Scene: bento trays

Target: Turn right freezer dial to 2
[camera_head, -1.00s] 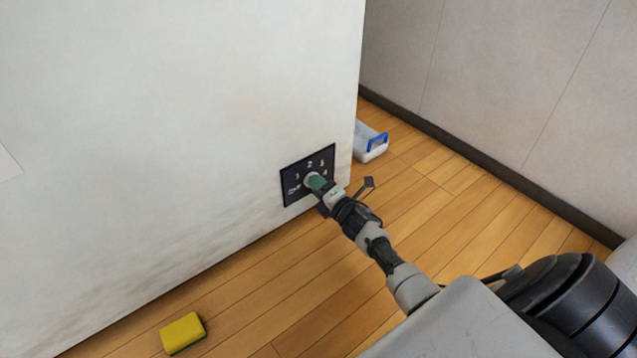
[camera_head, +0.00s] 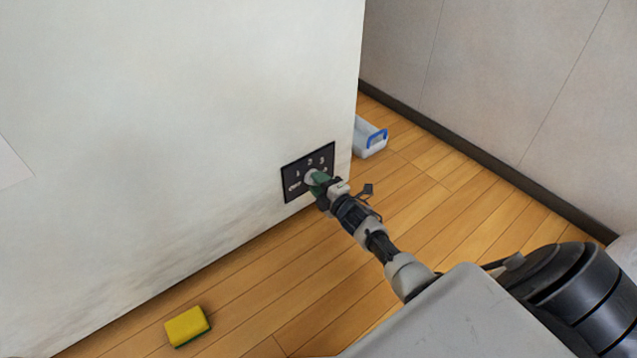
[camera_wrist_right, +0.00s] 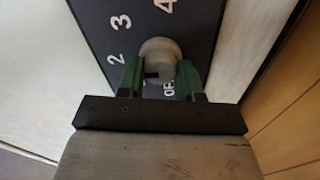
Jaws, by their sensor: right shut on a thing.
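The white freezer (camera_head: 180,120) fills the left of the head view. Near its lower right corner is a black dial panel (camera_head: 326,151), with OFF, 1, 2 and 3 readable. The round grey dial (camera_head: 311,177) sits on it, partly covered by my right gripper (camera_head: 319,183). In the right wrist view, the green fingers of my right gripper (camera_wrist_right: 160,76) are closed on the two sides of the dial (camera_wrist_right: 160,54). A dark mark on the dial lies between the fingers, near OFF. The 1 is hidden there. My left gripper is not in view.
A yellow and green sponge (camera_head: 187,326) lies on the wooden floor in front of the freezer. A clear container with a blue handle (camera_head: 370,138) stands on the floor by the freezer's right edge. A grey wall (camera_head: 490,80) runs along the right.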

